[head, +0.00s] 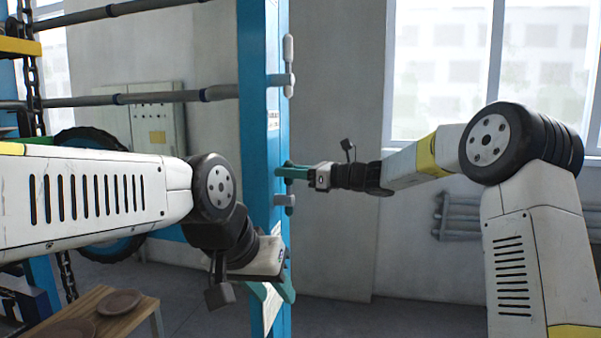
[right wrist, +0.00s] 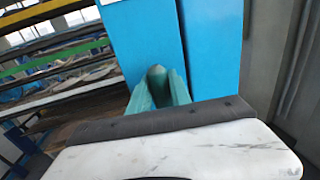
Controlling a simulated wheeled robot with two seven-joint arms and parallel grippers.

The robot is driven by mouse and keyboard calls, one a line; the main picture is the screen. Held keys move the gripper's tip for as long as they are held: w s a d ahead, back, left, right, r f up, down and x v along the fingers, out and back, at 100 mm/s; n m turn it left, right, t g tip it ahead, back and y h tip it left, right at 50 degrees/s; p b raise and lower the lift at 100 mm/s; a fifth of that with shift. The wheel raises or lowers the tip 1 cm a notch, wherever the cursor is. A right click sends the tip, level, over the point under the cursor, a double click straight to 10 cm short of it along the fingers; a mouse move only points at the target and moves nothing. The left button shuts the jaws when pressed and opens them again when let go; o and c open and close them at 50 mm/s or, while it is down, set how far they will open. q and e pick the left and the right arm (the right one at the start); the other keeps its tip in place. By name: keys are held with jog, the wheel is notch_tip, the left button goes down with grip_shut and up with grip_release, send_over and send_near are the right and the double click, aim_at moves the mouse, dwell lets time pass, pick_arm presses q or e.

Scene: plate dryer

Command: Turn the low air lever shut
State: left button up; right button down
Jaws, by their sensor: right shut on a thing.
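The low air lever is on the blue post (head: 265,130). Its grey mount (head: 284,200) shows just below my right gripper (head: 287,171). In the right wrist view, the lever's rounded grey tip (right wrist: 156,72) sits between the two green fingers of my right gripper (right wrist: 158,92), which are shut on it. The rest of the handle is hidden by the fingers. My left gripper (head: 287,287) is low beside the post, partly hidden behind its own wrist, so its opening is unclear.
A second grey lever (head: 289,62) stands upright higher on the same post. Grey rails (head: 165,98) run left from the post. A wooden bench (head: 138,318) with brown plates (head: 120,302) is at lower left. A radiator (head: 460,215) is under the window. The floor right of the post is clear.

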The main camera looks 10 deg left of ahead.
aim_at(271, 174)
jog(key=shift+s, duration=0.15)
dwell(0.4)
jog(key=shift+s+n, duration=0.35)
jog(key=shift+n, duration=0.35)
jog(key=s+n, duration=0.1)
jog(key=s+n+y, duration=0.1)
jog(key=n, duration=0.1)
jog(key=shift+s+f, duration=0.15)
jog(key=shift+f, duration=0.2)
jog(key=s+n, duration=0.1)
jog(key=f+n, duration=0.1)
jog(key=n, duration=0.1)
jog(key=shift+s, duration=0.35)
jog(key=s+f+n+g+y, duration=0.1)
jog(key=f+n, duration=0.5)
jog(key=n, duration=0.6)
jog(key=shift+s+f+n+g, duration=0.3)
jog(key=shift+s+g, duration=0.6)
jog(key=shift+s, duration=0.2)
jog(key=shift+a+f, duration=0.1)
